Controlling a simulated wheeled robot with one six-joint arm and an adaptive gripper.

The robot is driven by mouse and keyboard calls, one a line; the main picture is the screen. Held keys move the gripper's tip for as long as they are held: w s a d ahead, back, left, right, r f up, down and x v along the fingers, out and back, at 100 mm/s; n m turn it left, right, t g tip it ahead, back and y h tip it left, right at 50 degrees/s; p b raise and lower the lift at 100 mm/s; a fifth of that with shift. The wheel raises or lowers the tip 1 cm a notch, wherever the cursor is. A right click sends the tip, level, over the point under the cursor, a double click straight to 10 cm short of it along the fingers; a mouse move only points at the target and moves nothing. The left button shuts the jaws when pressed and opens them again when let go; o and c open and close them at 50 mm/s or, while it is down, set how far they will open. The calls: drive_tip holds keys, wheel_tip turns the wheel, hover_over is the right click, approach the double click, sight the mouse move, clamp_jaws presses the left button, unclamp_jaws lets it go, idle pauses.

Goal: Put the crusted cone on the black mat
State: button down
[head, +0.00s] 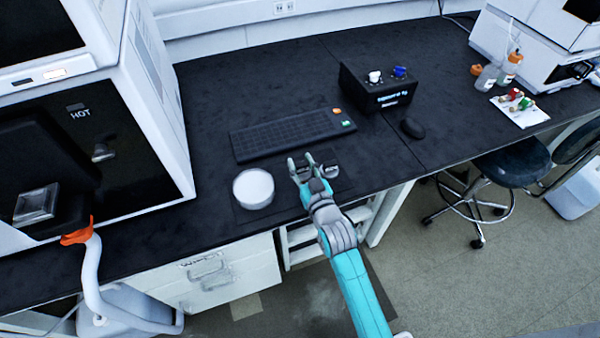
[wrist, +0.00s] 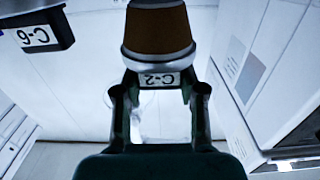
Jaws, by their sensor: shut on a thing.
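My gripper (head: 302,168) is over the front part of the black bench. In the wrist view my gripper (wrist: 159,92) is shut on a tapered part with a brown, crust-like surface, a silver collar and a "C-2" label; this looks like the crusted cone (wrist: 159,32). In the head view the fingers mostly hide it. A dark, thin mat (head: 241,213) lies on the bench below and left of the gripper; its edges are hard to make out. I cannot tell whether the cone touches anything below.
A round white container (head: 253,188) stands left of the gripper. A small grey-topped part (head: 331,171) is close on its right; a black "C-6" part (wrist: 38,32) shows in the wrist view. A keyboard (head: 290,133) and black control box (head: 378,88) lie behind.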

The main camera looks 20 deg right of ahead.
sight(304, 180)
drive_tip(key=shift+f, duration=2)
drive_tip(key=shift+f, duration=0.15)
drive_tip(key=c, duration=0.7)
unclamp_jaws()
drive_tip(key=shift+s, duration=0.15)
drive_tip(key=s, duration=1.1)
drive_tip(key=shift+s, duration=0.4)
